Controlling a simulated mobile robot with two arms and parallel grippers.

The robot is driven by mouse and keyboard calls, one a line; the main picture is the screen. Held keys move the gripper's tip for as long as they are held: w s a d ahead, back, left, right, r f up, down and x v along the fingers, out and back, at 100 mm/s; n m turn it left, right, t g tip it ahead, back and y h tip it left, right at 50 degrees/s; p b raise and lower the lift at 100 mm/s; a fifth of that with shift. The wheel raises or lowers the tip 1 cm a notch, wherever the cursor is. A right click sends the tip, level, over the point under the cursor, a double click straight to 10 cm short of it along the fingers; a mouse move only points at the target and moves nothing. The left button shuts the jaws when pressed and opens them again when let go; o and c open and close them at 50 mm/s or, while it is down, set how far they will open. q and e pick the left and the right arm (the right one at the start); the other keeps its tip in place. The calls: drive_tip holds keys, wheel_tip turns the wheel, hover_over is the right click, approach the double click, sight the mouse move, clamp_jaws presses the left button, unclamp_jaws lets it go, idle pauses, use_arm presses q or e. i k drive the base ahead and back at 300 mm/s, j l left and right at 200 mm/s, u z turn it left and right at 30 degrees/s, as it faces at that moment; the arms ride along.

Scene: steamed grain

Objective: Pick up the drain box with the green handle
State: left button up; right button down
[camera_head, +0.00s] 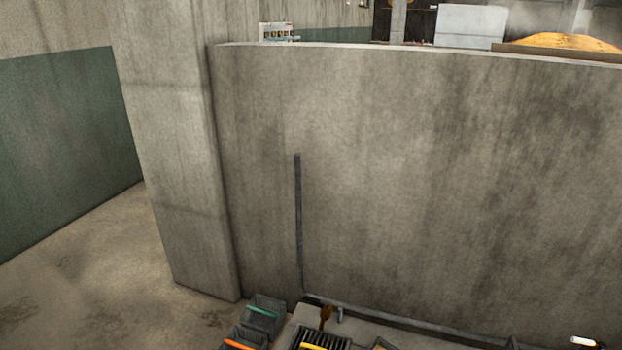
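The drain box with the green handle (262,312) is a dark grey open box at the bottom of the head view, left of centre. It sits on the floor near the foot of the concrete pillar. A similar dark box with an orange handle (240,345) stands just in front of it, cut off by the lower edge. Neither of my grippers can be made out in this view, and nothing is seen touching the green-handled box.
A concrete pillar (175,150) and a long curved concrete wall (430,190) stand behind the boxes. A dark slatted grate (322,341) with a yellow bar lies to the right. Bare floor (90,280) is open on the left. Yellow grain (570,41) shows beyond the wall.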

sight(263, 317)
drive_tip(key=z, duration=0.6)
drive_tip(key=i+j+z, duration=0.1)
drive_tip(key=j+z, duration=0.55)
drive_tip(key=j, duration=0.3)
drive_tip(key=j+z, duration=0.35)
drive_tip(key=j, duration=0.15)
drive_tip(key=i+j, duration=0.05)
